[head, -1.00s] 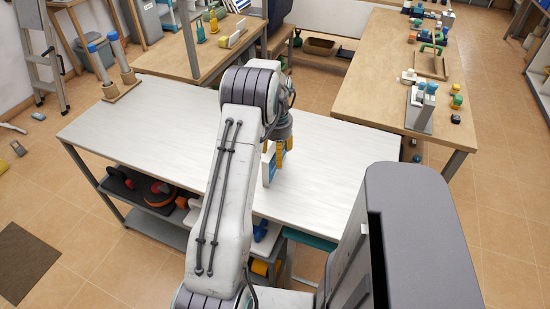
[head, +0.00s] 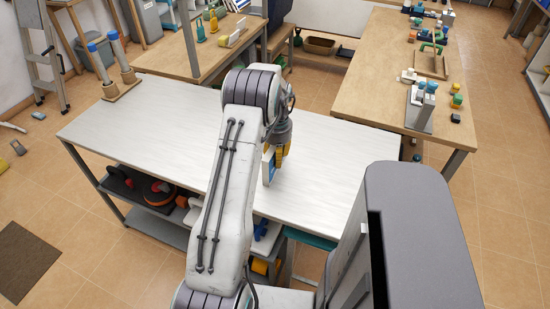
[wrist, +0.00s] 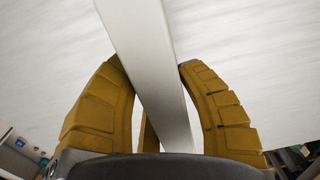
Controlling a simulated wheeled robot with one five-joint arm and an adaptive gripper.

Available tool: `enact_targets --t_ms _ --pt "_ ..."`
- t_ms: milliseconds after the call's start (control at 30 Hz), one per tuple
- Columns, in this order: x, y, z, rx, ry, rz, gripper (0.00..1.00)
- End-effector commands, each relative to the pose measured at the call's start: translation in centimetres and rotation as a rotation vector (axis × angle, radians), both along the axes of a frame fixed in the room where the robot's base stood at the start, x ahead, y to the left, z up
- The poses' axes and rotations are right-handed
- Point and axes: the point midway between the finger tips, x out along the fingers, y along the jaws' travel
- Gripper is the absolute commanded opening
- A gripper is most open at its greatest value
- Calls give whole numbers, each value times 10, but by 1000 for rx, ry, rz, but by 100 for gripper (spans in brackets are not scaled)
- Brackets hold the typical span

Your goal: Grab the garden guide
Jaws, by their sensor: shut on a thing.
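The garden guide looks like a thin upright book with a pale edge and a blue patch. In the head view the book (head: 267,168) shows beside my yellow fingers, over the white table; my arm hides part of it. In the wrist view its plain grey-white edge (wrist: 150,65) runs between the two fingers. My gripper (wrist: 160,75) is shut on the book, with a finger on each side. It also shows in the head view (head: 276,158). I cannot tell whether the book's bottom touches the table.
The white table (head: 160,130) is otherwise bare on top, apart from a wooden stand with two blue-capped tubes (head: 122,75) at its far left corner. Several things lie on the shelf (head: 160,230) below. A wooden table (head: 385,75) with small items stands at the back right.

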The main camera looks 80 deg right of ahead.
Motion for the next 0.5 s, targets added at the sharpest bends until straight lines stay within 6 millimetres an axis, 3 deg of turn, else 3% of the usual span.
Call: enact_targets --t_ms 267,500 --pt "0 0 0 0 0 0 0" --pt "0 0 0 0 0 0 0"
